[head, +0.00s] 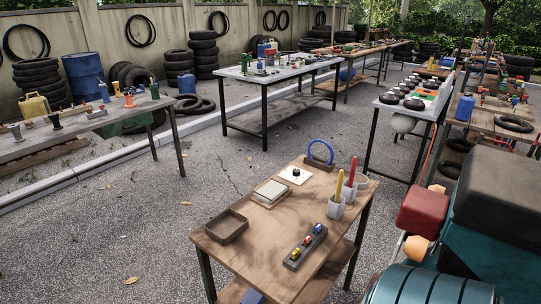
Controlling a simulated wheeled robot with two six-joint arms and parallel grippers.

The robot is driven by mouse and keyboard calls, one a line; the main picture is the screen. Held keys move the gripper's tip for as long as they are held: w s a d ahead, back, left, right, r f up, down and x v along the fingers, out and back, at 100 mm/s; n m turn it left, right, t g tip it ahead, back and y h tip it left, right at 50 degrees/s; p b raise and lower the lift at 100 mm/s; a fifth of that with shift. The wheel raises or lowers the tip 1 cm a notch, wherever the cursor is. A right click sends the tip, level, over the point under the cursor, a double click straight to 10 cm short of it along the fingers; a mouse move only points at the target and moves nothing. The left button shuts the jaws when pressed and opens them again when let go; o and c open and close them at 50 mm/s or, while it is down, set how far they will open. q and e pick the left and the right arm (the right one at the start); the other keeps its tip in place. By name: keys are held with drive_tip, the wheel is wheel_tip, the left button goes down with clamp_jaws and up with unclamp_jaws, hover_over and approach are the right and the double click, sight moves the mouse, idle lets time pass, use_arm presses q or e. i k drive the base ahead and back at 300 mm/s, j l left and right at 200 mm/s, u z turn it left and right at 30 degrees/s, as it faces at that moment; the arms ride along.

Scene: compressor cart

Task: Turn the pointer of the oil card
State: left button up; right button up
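A small white square card (289,178) with a dark round knob (296,172) on it lies near the back of the wooden table in front of me. It looks like the oil card, but it is too small to read and the pointer's direction cannot be told. Nothing touches it. Neither of my grippers shows in the head view.
The wooden table (262,235) also holds a brown tray (226,227), a pale flat block (271,191), a blue ring on a stand (331,149), cups with yellow and red sticks (338,186), and a dark rack with small coloured pieces (305,246). A teal compressor (425,288) stands at right.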

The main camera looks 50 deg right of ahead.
sight(296, 172)
drive_tip(key=i, duration=1.95)
drive_tip(key=i+z, duration=0.25)
drive_tip(key=i, duration=0.2)
drive_tip(key=i+j+z, duration=0.2)
drive_tip(key=i, duration=0.25)
drive_tip(key=i+j+z, duration=0.25)
drive_tip(key=i, duration=0.15)
drive_tip(key=z, duration=2.15)
